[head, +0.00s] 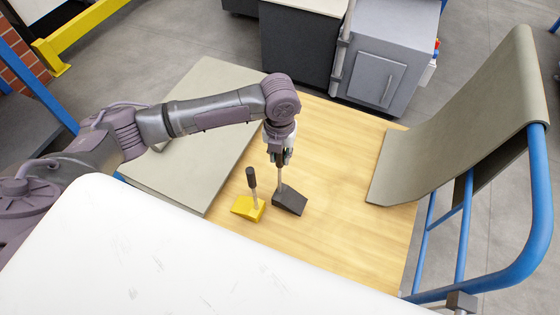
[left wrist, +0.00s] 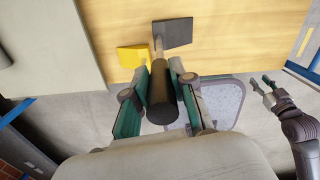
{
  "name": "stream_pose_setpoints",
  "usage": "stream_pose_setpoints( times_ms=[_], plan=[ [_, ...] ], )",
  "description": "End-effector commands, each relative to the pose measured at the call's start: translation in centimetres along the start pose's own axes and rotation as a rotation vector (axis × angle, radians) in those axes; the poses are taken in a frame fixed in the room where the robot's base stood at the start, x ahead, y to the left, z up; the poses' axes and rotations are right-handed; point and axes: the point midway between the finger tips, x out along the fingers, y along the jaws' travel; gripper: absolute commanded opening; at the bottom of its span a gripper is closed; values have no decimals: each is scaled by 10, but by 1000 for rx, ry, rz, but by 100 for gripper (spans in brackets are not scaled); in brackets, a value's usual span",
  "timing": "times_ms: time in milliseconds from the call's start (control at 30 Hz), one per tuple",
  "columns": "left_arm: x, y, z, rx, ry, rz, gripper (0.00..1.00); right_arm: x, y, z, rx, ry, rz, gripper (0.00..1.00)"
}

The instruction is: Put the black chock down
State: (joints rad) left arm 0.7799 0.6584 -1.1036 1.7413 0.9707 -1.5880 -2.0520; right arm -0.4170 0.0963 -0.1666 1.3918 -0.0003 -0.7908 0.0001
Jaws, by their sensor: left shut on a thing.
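The black chock (head: 290,201) is a dark wedge with an upright metal stem and a black grip. My left gripper (head: 279,157) points down over it and is shut on its handle. In the left wrist view the black grip (left wrist: 163,95) lies between the two fingers, with the wedge (left wrist: 173,33) beyond. The wedge is at the wooden surface (head: 340,150); I cannot tell whether it touches. The yellow chock (head: 247,208), with a black-topped handle, stands just left of it. My right gripper (left wrist: 264,84) shows only in the left wrist view, its fingers apart and empty.
A flat grey-green panel (head: 200,185) covers the left of the wooden surface. A curved grey-green sheet (head: 455,130) rises at the right beside blue tube rails (head: 535,220). Grey cabinets (head: 380,80) stand behind. Bare wood lies right of the black chock.

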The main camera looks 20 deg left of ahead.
Motion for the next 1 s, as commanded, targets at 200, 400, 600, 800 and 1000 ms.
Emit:
stream_pose_setpoints(
  times_ms=[200, 400, 600, 800, 1000],
  plan=[
    [32, 0, 0, 0, 2, 1, 0, -19, 2, -22, 3, 25, 2, 40],
    [36, 0, 0, 2, -1, -1, 0, -23, 2, -25, 4, 25, 2, 40],
    [37, 0, 0, 1, 0, 0, 0, -23, 2, -25, 4, 24, 3, 40],
    [38, 0, 0, 1, 1, 1, 49, -23, 2, -25, 4, 24, 3, 40],
    [38, 0, 0, 1, 1, 2, 49, -23, 2, -25, 4, 24, 3, 40]
  ],
)
